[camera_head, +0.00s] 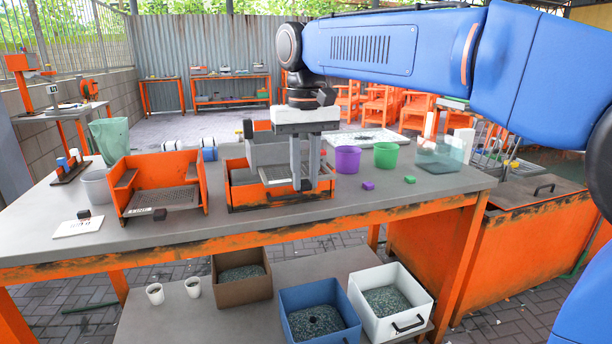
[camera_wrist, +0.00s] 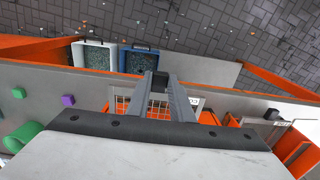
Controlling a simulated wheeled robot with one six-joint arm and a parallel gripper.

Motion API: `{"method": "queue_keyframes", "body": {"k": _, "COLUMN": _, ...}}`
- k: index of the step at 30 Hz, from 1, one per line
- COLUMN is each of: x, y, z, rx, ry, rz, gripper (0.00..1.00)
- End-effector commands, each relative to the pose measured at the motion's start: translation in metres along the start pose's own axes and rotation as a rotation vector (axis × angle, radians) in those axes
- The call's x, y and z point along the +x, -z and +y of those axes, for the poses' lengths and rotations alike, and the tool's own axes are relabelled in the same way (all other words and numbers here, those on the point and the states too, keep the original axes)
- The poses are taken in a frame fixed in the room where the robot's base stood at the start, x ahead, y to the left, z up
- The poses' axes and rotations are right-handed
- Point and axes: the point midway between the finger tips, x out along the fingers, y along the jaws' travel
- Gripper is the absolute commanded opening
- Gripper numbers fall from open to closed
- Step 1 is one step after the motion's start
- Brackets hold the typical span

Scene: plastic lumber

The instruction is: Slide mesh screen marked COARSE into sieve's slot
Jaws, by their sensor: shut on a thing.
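My gripper (camera_head: 305,186) is shut over the middle of the table and points down; the wrist view also shows its fingers (camera_wrist: 160,82). It is shut on the dark handle at the front of the coarse mesh screen (camera_wrist: 158,110). A white label beginning "CO" (camera_wrist: 193,102) shows beside the fingers, partly hidden. The screen is at an orange open-fronted box (camera_head: 240,196); whether it rests there or is lifted I cannot tell. Another orange frame with high sides (camera_head: 201,166) stands to the left, with a grey mesh plate (camera_head: 170,197), dark knob and front label inside or at its front.
A purple cup (camera_head: 347,160), a green cup (camera_head: 385,155) and small purple and green blocks stand right of my gripper. A white card (camera_head: 78,227) with a dark block lies at the left front. Bins of gravel (camera_head: 319,312) stand on the lower shelf.

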Motion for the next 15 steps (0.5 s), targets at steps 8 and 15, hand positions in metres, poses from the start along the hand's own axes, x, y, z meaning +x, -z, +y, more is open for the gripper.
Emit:
{"method": "queue_keyframes", "body": {"k": 8, "x": 0.0000, "y": 0.0056, "z": 0.0001, "rx": 0.000, "ry": 0.000, "rz": 0.000, "gripper": 0.00}}
{"method": "queue_keyframes", "body": {"k": 15, "x": -0.0004, "y": 0.0104, "z": 0.0001, "rx": 0.000, "ry": 0.000, "rz": 0.001, "gripper": 0.00}}
